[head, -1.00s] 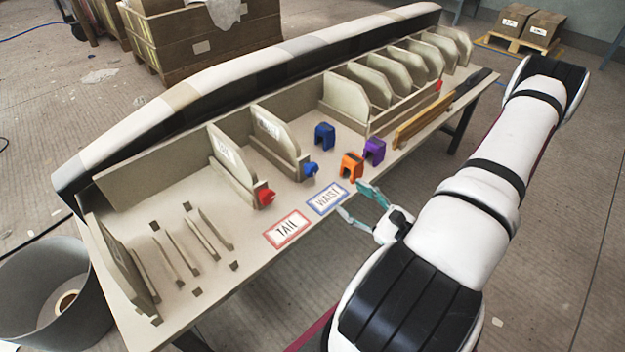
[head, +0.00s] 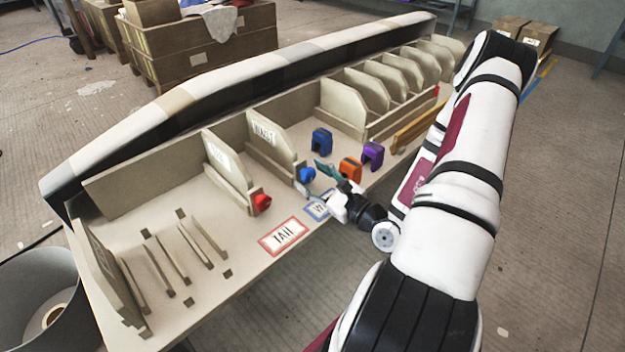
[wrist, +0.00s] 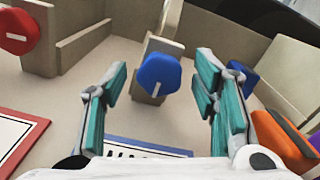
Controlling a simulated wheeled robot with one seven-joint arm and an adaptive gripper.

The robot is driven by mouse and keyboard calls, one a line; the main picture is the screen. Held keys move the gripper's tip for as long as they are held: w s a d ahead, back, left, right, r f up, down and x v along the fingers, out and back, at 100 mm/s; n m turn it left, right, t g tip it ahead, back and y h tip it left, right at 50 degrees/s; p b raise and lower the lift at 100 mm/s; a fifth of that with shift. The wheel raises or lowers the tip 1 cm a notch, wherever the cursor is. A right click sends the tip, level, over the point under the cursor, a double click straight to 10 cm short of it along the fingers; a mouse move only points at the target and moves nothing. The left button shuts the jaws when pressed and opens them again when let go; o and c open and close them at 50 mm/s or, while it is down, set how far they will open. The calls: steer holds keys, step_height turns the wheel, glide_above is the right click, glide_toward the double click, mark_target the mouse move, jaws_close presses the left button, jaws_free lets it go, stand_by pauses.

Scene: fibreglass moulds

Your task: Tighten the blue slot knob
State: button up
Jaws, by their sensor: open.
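The blue slot knob (head: 306,175) sits on the front end of the slot that holds the panel lettered WAIST (head: 272,138). My gripper (head: 325,170) is open and empty in front of the blue knob. In the wrist view its teal-padded fingers (wrist: 162,80) stand to the left and right of the knob, apart from it. The blue-bordered WAIST label (head: 316,210) lies on the table, partly hidden by my gripper.
A red knob (head: 263,203) is on the slot to the left, behind the red-bordered TAIL label (head: 284,236). Low slats (head: 165,254) occupy the table's left end.

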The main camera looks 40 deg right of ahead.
steer(key=shift+w, duration=0.2)
steer(key=c, duration=1.2)
steer(key=shift+o, duration=0.2)
steer(key=shift+p, duration=0.3)
